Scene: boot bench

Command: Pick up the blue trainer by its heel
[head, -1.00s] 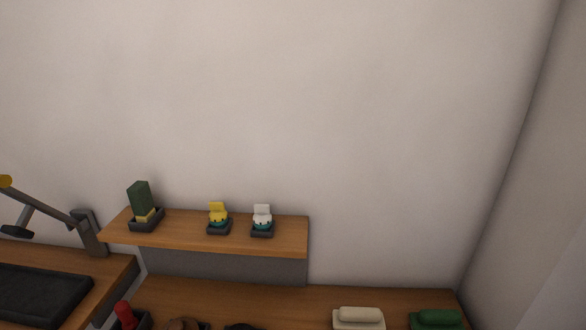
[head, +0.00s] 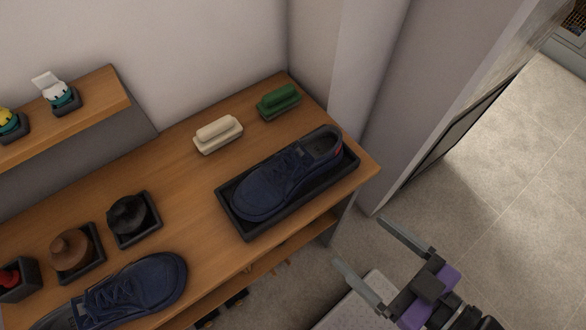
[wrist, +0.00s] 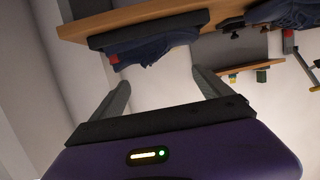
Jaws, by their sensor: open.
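A blue trainer (head: 285,175) with dark laces lies in a black tray (head: 250,232) at the bench's right end. Its heel, with a red patch, points to the upper right. It also shows in the wrist view (wrist: 150,47), with the red patch at its left end. A second blue trainer (head: 150,283) lies at the lower left, its rear end cut off by the frame. My gripper (head: 360,242) is open and empty, off the bench's right front corner, apart from the trainer. In the wrist view its two fingers (wrist: 160,80) stand wide apart.
A cream brush (head: 217,134) and a green brush (head: 279,101) lie behind the tray. Black (head: 127,215) and brown (head: 70,250) round items sit in small trays to the left. A raised shelf (head: 90,113) stands at the back left. Floor is clear at right.

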